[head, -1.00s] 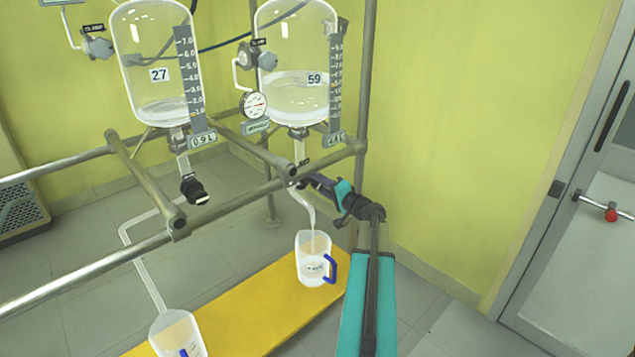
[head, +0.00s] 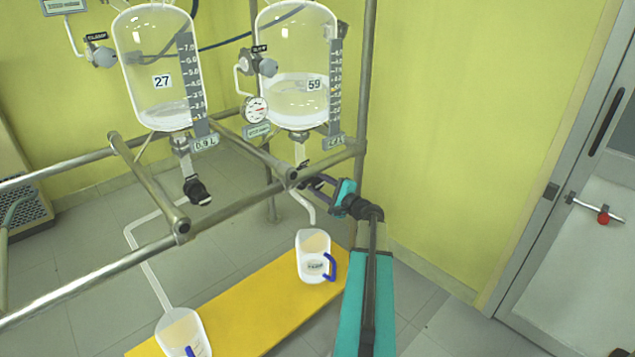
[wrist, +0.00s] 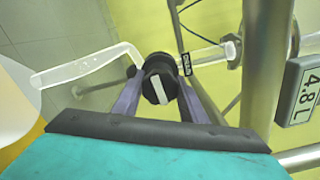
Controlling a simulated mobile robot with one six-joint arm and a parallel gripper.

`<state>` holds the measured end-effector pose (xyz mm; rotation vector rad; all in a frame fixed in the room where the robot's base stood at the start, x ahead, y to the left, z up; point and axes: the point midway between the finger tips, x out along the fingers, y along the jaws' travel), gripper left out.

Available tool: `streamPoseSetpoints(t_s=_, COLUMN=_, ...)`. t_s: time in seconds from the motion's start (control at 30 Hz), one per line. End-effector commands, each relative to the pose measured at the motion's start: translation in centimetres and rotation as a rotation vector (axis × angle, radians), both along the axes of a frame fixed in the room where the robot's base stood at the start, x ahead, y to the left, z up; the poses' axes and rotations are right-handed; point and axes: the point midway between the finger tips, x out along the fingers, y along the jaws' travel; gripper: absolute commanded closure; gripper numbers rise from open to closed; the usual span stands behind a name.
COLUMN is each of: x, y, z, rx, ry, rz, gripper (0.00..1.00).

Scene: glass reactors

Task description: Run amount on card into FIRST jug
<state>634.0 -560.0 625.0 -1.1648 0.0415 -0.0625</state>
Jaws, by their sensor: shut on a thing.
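The glass reactor marked 59 (head: 297,92) holds clear liquid in its lower part. Its card (head: 335,142) reads 4.8 L in the wrist view (wrist: 302,92). My gripper (head: 318,184) is shut on the black valve knob (wrist: 159,88) under this reactor; the knob's white bar lies roughly crosswise to the outlet pipe. The glass spout (head: 309,211) leads down from the valve over a clear jug (head: 313,262) with a blue handle. This jug's label is too small to read, and its liquid level is unclear. I see no clear stream at the spout now.
Reactor 27 (head: 160,80) stands left, with a 0.9 L card (head: 205,142), its own black valve knob (head: 198,190) and a second jug (head: 182,330) below. Both jugs stand on a yellow bench (head: 250,305). Metal rails (head: 235,206) cross in front. A door is at right.

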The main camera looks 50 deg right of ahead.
Motion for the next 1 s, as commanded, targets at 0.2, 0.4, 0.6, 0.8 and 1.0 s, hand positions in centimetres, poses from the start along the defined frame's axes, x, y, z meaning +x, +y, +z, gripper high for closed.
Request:
streamPoseSetpoints(t_s=0.2, x=0.05, y=-0.02, z=0.02, rx=0.017, ry=-0.002, rz=0.0, gripper=0.84)
streamPoseSetpoints(t_s=0.4, x=0.06, y=-0.02, z=0.03, rx=0.015, ry=-0.002, rz=0.0, gripper=0.84)
streamPoseSetpoints(t_s=0.6, x=0.05, y=-0.02, z=0.03, rx=0.015, ry=-0.002, rz=0.0, gripper=0.43)
streamPoseSetpoints(t_s=0.8, x=0.02, y=-0.01, z=0.02, rx=0.014, ry=-0.002, rz=0.0, gripper=0.43)
streamPoseSetpoints(t_s=1.0, x=-0.44, y=0.04, z=0.03, rx=0.014, ry=-0.002, rz=0.0, gripper=0.43)
